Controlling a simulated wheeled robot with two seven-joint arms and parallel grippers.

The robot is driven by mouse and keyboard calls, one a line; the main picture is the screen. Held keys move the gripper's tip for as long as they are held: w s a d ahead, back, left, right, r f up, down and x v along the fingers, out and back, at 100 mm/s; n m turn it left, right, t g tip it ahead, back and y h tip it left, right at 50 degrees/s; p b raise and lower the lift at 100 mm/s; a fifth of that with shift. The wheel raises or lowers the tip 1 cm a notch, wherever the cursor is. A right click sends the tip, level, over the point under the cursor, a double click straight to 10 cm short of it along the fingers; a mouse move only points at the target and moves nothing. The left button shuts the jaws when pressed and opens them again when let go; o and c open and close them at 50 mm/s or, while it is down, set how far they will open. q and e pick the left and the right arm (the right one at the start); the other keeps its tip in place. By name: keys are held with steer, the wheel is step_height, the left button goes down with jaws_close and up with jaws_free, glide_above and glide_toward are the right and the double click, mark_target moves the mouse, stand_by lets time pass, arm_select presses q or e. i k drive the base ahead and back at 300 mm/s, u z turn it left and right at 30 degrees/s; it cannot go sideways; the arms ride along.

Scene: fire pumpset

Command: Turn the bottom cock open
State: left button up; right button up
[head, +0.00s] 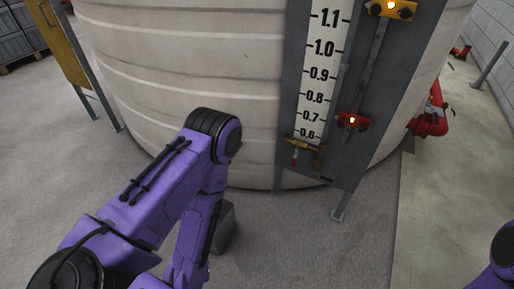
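The bottom cock (304,145) is a brass-yellow fitting at the lower end of the white level scale, just below the 0.6 mark. Whether the cock is open or shut cannot be told. My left arm, purple with black joints, reaches in from the lower left, bends left of the cock and drops to the bottom edge. No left gripper fingers can be made out. Only a purple piece of my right arm shows at the lower right corner. Neither gripper is visible at the cock.
The gauge panel (369,150) stands before a large ribbed tank (200,50). A red fitting with a lit lamp (352,121) and a yellow one (391,9) sit higher up. Red piping (433,115) stands at right. Concrete floor (300,240) before the panel looks clear.

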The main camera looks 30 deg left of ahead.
mark_target(297, 153)
steer(key=u, duration=0.4)
steer(key=i, duration=0.8)
steer(key=z, duration=2.1)
steer(key=k, duration=0.8)
steer(key=u, duration=1.25)
steer(key=i, duration=0.5)
steer(key=z, duration=0.05)
